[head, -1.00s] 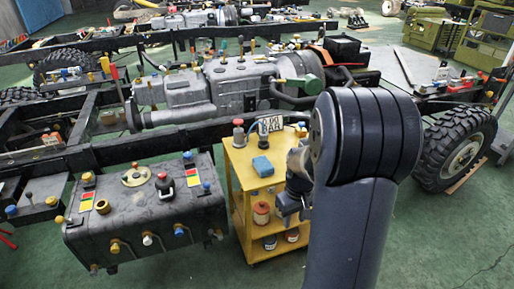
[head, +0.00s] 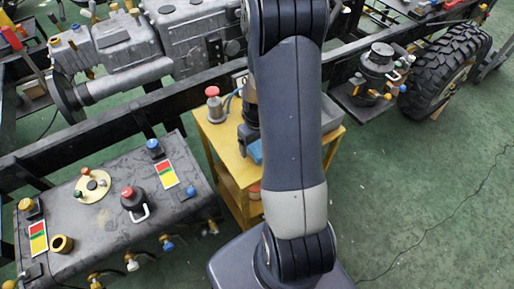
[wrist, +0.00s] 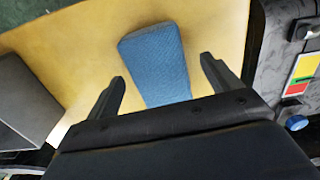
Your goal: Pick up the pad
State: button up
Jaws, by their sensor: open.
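The blue pad (wrist: 155,60) lies flat on the yellow top of the cart (wrist: 215,35). In the wrist view my gripper (wrist: 163,72) is open, with one finger on each side of the pad's line and clear space between finger and pad. The pad's near end runs down towards the gripper's body, and nothing is held. In the head view only a small part of the pad (head: 255,152) shows below my gripper (head: 247,140); my arm hides the rest. The gap between fingertips and cart top cannot be judged exactly.
A grey box (wrist: 22,100) stands on the cart at the left in the wrist view. A red-topped device (head: 213,106) stands on the cart's far left corner. A dark tank (head: 105,215) with knobs is left of the cart. A black chassis rail (head: 130,125) runs behind.

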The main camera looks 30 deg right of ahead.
aim_at(257, 145)
jog(key=shift+w+f, duration=0.15)
jog(key=shift+f, duration=0.6)
jog(key=shift+c, duration=0.2)
jog(key=c, duration=1)
jog(key=shift+c, duration=0.2)
jog(key=shift+r, duration=0.15)
notch_tip(257, 145, up, 10)
jog(key=shift+f+p, duration=0.1)
jog(key=shift+p, duration=0.2)
